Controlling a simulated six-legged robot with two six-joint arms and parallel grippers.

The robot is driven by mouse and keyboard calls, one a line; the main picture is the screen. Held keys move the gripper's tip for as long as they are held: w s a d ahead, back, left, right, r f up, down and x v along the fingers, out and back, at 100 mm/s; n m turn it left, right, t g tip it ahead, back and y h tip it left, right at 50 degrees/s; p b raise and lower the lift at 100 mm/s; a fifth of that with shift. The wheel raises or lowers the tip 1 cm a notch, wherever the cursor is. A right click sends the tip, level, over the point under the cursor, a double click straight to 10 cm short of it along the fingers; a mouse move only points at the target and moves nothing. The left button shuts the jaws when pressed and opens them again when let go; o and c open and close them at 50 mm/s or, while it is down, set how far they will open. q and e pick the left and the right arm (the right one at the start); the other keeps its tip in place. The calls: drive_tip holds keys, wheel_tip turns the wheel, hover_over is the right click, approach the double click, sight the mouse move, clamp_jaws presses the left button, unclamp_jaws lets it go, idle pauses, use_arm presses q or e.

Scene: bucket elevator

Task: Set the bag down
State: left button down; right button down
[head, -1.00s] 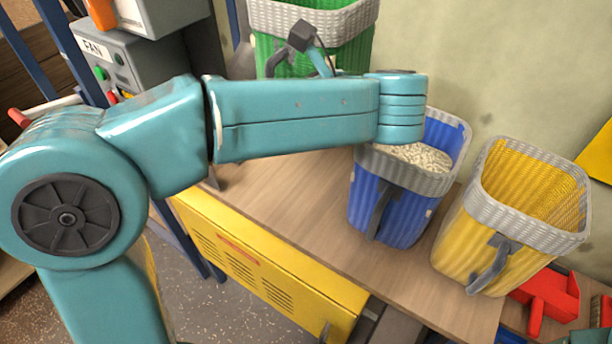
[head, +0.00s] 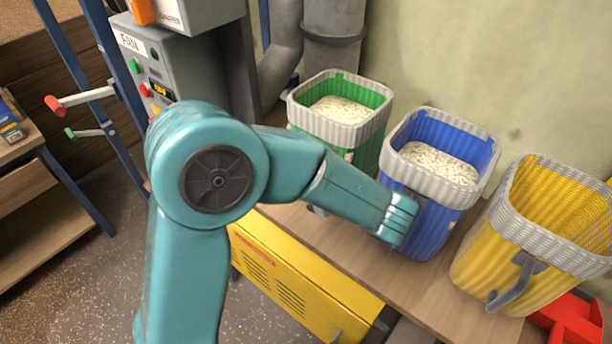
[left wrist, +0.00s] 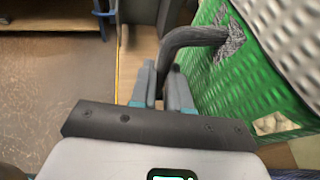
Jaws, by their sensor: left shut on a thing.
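The green bag (head: 372,148) has a grey woven rim and pale grains inside. It stands upright at the left of the row in the head view, beside the blue bag (head: 430,232). My left arm covers its lower part, so I cannot tell whether its base touches the bench. In the left wrist view the green bag (left wrist: 245,85) fills the right side. My left gripper (left wrist: 166,80) is shut on its dark handle (left wrist: 190,36). The left gripper is hidden in the head view. My right gripper is not in view.
The blue bag holds pale grains, and the yellow bag (head: 490,262) at the right looks empty. They stand on the wooden bench (head: 335,253) above a yellow vented cabinet (head: 290,290). A grey FAN control box (head: 175,62) and a grey pipe (head: 333,45) are behind.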

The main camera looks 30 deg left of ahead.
use_arm(q)
drive_tip(key=shift+s+r, duration=0.1)
drive_tip(key=shift+s, duration=0.1)
drive_tip(key=c, duration=1.1)
unclamp_jaws()
drive_tip(key=shift+w+f, duration=0.15)
drive_tip(key=shift+f, duration=0.1)
drive_tip(key=shift+r, duration=0.15)
drive_tip(key=b+v, duration=0.1)
drive_tip(key=v, duration=0.6)
drive_tip(key=shift+d, duration=0.25)
